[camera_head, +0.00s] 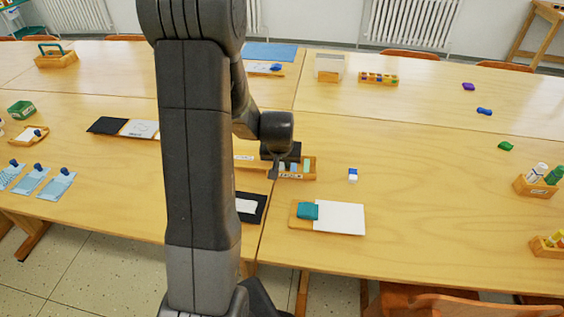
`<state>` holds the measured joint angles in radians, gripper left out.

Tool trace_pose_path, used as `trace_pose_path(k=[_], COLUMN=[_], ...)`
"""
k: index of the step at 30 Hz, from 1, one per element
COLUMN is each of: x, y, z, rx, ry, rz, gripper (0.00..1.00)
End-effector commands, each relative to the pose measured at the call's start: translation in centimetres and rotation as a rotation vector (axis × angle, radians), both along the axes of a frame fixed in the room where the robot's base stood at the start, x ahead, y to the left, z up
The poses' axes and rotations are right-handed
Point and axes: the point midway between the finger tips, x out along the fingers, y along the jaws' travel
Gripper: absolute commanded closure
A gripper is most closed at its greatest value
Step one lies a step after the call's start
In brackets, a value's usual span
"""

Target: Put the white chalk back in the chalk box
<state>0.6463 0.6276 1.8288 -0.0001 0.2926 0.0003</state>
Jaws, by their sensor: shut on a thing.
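My gripper (273,172) points down beside the left end of a small wooden box (309,174) in the middle of the table. The box holds pale and blue-green pieces and has a label on its front; it looks like the chalk box. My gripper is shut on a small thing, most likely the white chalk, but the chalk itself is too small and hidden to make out. My arm hides part of the box's left side. I cannot tell whether the gripper touches the box.
A blue-and-white block (353,175) lies right of the box. A wooden board with white paper (339,218) and a teal block (308,211) lies in front. A black sheet (260,207) is partly behind my arm.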

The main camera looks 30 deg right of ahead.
Motion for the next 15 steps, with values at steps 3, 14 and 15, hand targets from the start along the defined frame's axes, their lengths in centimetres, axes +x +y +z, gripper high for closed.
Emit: trace_pose_path(k=[3,14,15], x=[0.0,0.0,-0.02], y=[0.0,0.0,0.01], z=[-0.19,0.2,0.42], rx=[0.0,0.0,-0.001], ry=[0.0,0.0,-0.001], rz=[0.0,0.0,0.0], gripper=[0.76,0.76,0.76])
